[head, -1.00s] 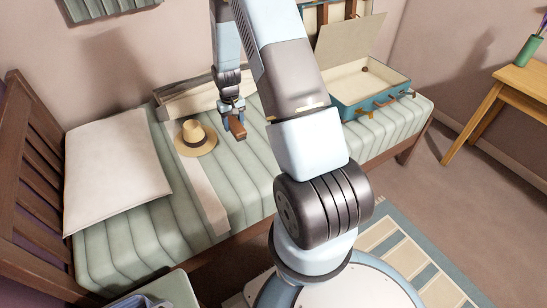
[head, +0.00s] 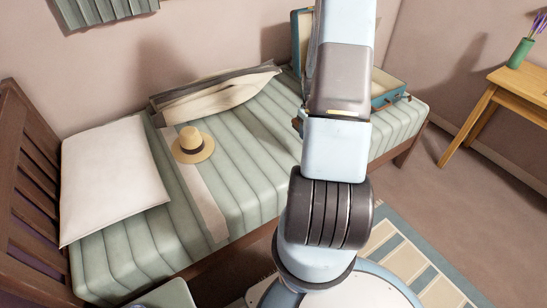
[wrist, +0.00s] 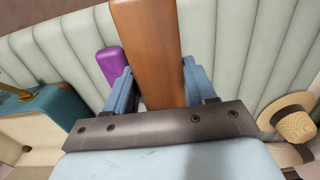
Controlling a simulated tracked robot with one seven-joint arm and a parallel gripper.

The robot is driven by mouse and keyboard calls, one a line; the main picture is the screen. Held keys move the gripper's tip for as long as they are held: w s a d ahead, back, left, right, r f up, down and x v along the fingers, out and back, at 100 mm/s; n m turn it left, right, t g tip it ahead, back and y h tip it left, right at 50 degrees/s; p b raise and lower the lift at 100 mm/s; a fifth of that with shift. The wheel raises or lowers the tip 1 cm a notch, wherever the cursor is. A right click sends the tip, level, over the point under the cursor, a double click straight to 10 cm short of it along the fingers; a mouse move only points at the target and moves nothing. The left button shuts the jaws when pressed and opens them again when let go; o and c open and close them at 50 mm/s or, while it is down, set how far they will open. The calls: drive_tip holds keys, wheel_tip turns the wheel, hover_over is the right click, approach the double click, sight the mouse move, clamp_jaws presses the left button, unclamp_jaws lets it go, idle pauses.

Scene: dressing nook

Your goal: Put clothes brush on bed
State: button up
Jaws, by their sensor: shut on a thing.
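The clothes brush (wrist: 147,45), a long brown wooden block, stands out between the fingers of my gripper (wrist: 158,88) in the wrist view. My gripper is shut on it. The bed (head: 250,150) has a pale green striped cover; the same cover shows behind the brush in the wrist view (wrist: 235,55). I cannot tell whether the brush touches it. In the head view my own arm hides my gripper and most of the brush.
A straw hat (head: 193,146) lies on the bed beside a white pillow (head: 112,178). A garment (head: 220,95) lies along the wall side. An open blue suitcase (head: 388,92) stands at the right end. A purple object (wrist: 110,67) shows beside the left finger.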

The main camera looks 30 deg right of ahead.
drive_tip(key=shift+s+d, duration=1)
drive_tip(key=shift+s, duration=0.2)
drive_tip(key=w+a+f, duration=0.4)
drive_tip(key=w+a, duration=0.2)
hover_over(282, 154)
drive_tip(key=f, duration=0.5)
drive_tip(key=shift+s+f, duration=0.2)
drive_tip(key=shift+w+a+f, duration=0.1)
drive_tip(key=shift+f, duration=0.8)
drive_tip(key=shift+w+a+f, duration=0.1)
drive_tip(key=shift+f, duration=0.8)
drive_tip(key=shift+f, duration=0.2)
drive_tip(key=o, duration=1.1)
drive_tip(key=shift+c, duration=0.2)
drive_tip(key=shift+r, duration=0.2)
